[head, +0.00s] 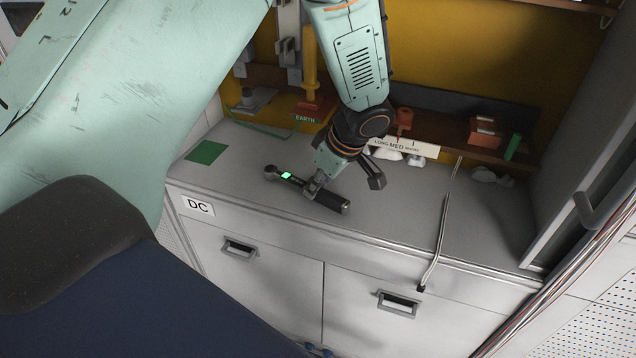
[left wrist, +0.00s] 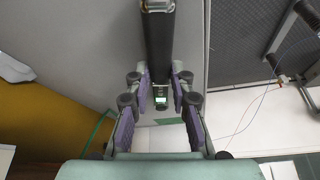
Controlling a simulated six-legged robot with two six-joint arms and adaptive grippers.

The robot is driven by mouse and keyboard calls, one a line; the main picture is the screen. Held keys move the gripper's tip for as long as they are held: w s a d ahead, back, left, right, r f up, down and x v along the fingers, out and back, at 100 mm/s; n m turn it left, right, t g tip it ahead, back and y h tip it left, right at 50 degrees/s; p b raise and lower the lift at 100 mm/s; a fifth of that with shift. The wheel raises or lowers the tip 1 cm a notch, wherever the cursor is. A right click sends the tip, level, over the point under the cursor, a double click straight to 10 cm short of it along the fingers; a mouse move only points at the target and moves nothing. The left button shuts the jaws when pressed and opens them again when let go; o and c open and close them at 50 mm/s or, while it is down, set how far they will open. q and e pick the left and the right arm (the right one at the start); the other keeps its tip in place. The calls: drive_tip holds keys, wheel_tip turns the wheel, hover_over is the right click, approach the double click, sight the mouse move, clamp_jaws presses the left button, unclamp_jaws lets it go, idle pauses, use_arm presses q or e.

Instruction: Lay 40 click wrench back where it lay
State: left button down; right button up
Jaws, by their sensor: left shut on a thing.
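The 40 click wrench (head: 331,201) is a dark bar with a ratchet head at its left end and a lit green display. It lies along the grey counter top (head: 400,205) near its front edge; I cannot tell whether it touches the counter or is slightly above. My left gripper (head: 338,192) reaches down over it and is shut on the wrench. In the left wrist view, the wrench (left wrist: 159,45) runs between the two purple-padded fingers (left wrist: 160,78), with its small display close to the fingertips. My right gripper is not in view.
A green square (head: 207,152) lies at the counter's left. Behind are a labelled shelf strip (head: 404,147), an orange-red block (head: 486,132) and a green cylinder (head: 513,146). The counter between wrench and cable is clear.

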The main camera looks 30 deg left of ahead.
use_arm(q)
drive_tip(key=shift+d+f, duration=0.1)
drive_tip(key=shift+f, duration=0.05)
drive_tip(key=c, duration=1.1)
unclamp_jaws()
drive_tip(key=v, duration=1.2)
